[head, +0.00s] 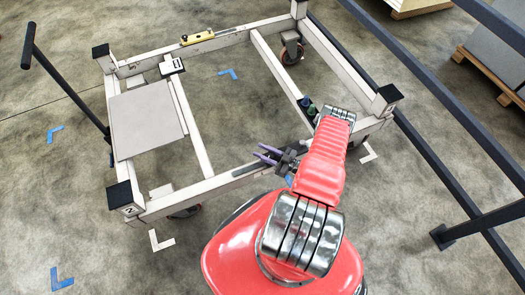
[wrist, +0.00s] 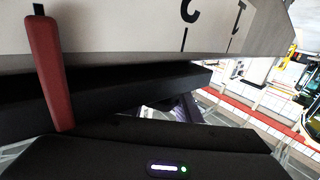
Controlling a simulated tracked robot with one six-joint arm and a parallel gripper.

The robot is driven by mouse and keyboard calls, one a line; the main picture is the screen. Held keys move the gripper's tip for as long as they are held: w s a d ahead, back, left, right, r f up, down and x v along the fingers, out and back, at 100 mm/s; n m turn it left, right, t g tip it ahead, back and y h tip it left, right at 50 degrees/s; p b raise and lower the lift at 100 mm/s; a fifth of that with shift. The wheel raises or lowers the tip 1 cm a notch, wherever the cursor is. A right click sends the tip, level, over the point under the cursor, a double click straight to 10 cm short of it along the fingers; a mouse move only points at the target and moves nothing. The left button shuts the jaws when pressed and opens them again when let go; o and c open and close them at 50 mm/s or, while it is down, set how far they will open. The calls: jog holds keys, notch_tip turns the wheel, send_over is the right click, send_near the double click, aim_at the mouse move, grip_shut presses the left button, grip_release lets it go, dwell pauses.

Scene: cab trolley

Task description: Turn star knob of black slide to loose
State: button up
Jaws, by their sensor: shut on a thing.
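My gripper (head: 262,153), with purple fingers, is at the near beam of the trolley, just right of the black slide (head: 244,171). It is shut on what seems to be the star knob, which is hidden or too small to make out. In the wrist view, a black bar (wrist: 100,90) runs below the pale lettered beam (wrist: 130,25). A dark purple finger (wrist: 186,108) shows partly behind it. Whether the knob is tight or loose cannot be seen.
A red handle (wrist: 48,70) stands close at the left of the wrist view. The trolley frame (head: 205,165) has a grey panel (head: 146,120) on its left. Small dark bottle-like things (head: 306,104) sit right of my gripper. A dark railing (head: 455,180) stands at right.

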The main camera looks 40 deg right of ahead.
jog(key=shift+s+a+n+g+y, duration=0.15)
jog(key=shift+n+g+y, duration=0.2)
jog(key=shift+n+y, duration=0.25)
jog(key=shift+a+n+g+y, duration=0.1)
jog(key=shift+n+g+y, duration=0.3)
jog(key=shift+y, duration=0.4)
jog(key=o, duration=1.1)
jog(key=shift+c, duration=0.2)
jog(key=v, duration=1.3)
jog(key=shift+s+d, duration=0.2)
jog(key=shift+s, duration=0.1)
jog(key=shift+s+f, duration=0.1)
jog(key=shift+s, duration=0.05)
